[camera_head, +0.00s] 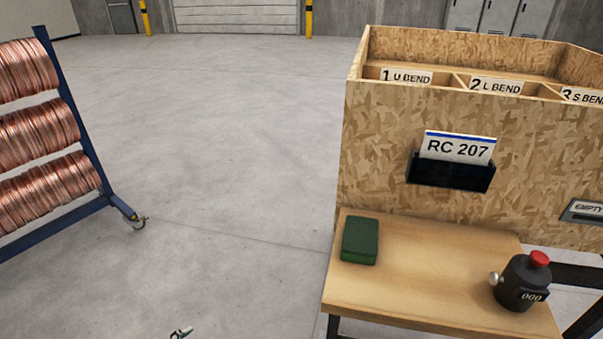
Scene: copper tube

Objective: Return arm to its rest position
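Only a small grey-green tip (181,332) shows at the bottom edge of the head view, left of the middle. It looks like the end of my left gripper; the rest is cut off by the frame. I cannot tell whether it is open or shut, and I see nothing held in it. It shows against bare floor, apart from the table and the rack. My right gripper and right arm are not in view.
A wooden table (430,290) at right carries a green block (360,241) and a dark counter with a red knob (522,283). Behind stands a chipboard bin (375,150) with labelled compartments and an RC 207 card (457,148). A copper coil rack (95,160) stands left; floor between is clear.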

